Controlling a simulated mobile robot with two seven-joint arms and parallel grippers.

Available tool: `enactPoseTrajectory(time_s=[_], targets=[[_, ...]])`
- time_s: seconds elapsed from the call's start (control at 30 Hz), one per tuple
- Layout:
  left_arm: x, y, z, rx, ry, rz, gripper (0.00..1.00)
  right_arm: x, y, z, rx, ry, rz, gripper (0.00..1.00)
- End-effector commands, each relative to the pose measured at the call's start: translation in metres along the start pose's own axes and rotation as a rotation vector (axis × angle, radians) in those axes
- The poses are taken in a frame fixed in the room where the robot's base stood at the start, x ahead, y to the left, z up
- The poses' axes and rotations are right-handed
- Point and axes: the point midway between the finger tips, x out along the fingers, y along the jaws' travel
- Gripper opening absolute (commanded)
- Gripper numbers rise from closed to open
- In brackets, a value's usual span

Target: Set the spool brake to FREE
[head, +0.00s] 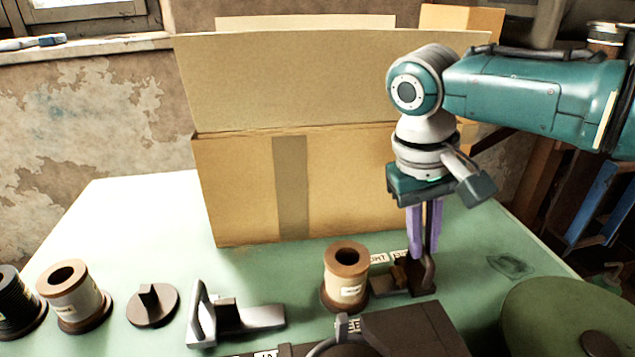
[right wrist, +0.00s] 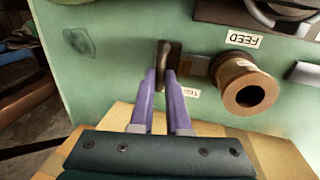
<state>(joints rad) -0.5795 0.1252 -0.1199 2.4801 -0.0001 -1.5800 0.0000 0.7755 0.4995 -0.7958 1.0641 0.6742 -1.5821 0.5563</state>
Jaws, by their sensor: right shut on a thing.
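The spool brake, a small dark brown bracket with an upright lever (head: 428,272), stands on the green table right of a tan spool (head: 347,278). In the right wrist view its lever (right wrist: 164,52) shows between the fingertips. My right gripper (head: 424,252) points down with its purple fingers shut on this lever. A white label (head: 378,258) behind the brake is partly hidden; it also shows upside down in the right wrist view (right wrist: 193,95), seemingly reading TIGHT. I cannot read FREE anywhere. My left gripper is not in view.
A large cardboard box (head: 250,190) stands behind the brake. A dark machine block (head: 420,325) and a round green part (head: 565,320) are in front. Other spools (head: 77,295), a dark knob (head: 152,305) and a grey bracket (head: 255,318) line the left. A FEED label (right wrist: 244,39) lies near the spool.

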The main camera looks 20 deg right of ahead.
Motion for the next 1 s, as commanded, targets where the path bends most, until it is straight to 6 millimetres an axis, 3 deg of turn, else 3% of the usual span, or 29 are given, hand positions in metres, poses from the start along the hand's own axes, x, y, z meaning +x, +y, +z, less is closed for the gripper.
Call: enactPoseTrajectory(time_s=[0.1, 0.13, 0.23, 0.67, 1.0], targets=[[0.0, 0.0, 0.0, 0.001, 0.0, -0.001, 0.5, 0.001, 0.004, 0.0, 0.004, -0.002, 0.01, 0.0], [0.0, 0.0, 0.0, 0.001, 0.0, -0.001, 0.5, 0.001, 0.004, 0.0, 0.004, -0.002, 0.011, 0.18], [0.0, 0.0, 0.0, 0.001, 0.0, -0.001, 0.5, 0.001, 0.004, 0.0, 0.004, -0.002, 0.011, 0.27], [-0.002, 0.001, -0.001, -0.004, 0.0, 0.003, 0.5, -0.005, 0.002, 0.0, 0.003, 0.0, 0.006, 0.27], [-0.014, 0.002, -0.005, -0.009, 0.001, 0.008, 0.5, -0.069, 0.001, -0.001, 0.003, 0.003, 0.005, 0.27]])
